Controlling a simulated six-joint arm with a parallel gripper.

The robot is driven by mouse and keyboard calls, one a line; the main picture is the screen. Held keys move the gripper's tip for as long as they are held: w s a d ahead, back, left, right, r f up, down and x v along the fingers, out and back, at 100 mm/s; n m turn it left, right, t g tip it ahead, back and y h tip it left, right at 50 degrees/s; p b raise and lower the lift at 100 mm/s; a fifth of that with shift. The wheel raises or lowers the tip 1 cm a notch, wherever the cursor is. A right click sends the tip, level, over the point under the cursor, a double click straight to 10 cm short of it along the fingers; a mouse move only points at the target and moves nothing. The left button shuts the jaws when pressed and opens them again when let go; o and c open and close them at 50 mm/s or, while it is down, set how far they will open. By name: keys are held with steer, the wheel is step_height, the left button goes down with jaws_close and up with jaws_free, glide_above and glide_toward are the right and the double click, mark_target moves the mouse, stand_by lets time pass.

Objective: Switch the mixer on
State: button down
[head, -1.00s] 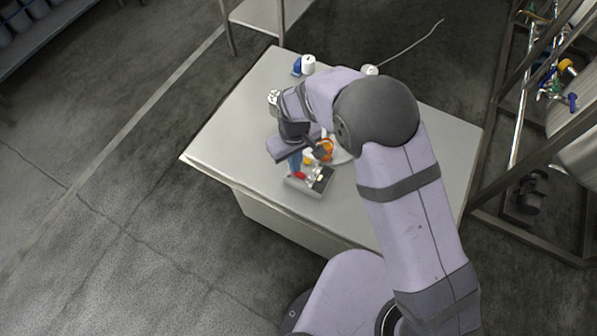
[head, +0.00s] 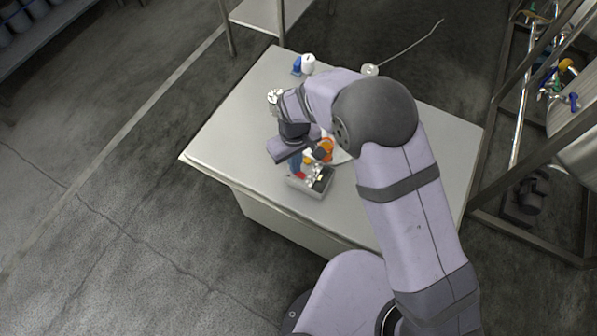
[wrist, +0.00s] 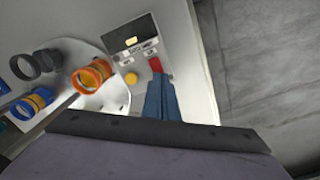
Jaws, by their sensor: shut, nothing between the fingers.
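The mixer's grey control box (head: 314,190) stands on the near part of the table. In the wrist view its panel (wrist: 178,35) carries a dark display with a small yellow patch, a red switch (wrist: 154,64) and a yellow knob (wrist: 131,79). My gripper (wrist: 159,78) is shut and empty, its blue fingers pointing down at the panel. The fingertips are right at the near edge of the red switch and cover part of it; I cannot tell whether they touch. In the head view my gripper (head: 297,173) is over the box's left side.
A round pale plate (wrist: 107,97) beside the box bears orange-ringed (wrist: 91,76), blue-ringed (wrist: 32,103) and dark ring-shaped parts. A blue and white item (head: 304,65) stands at the table's far edge. The table's left part (head: 225,140) is clear.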

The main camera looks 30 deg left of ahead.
steer(key=shift+f, duration=0.4)
steer(key=shift+r, duration=0.1)
step_height(320, 180, up, 7)
steer(key=p, duration=0.5)
stand_by(0.6)
stand_by(0.4)
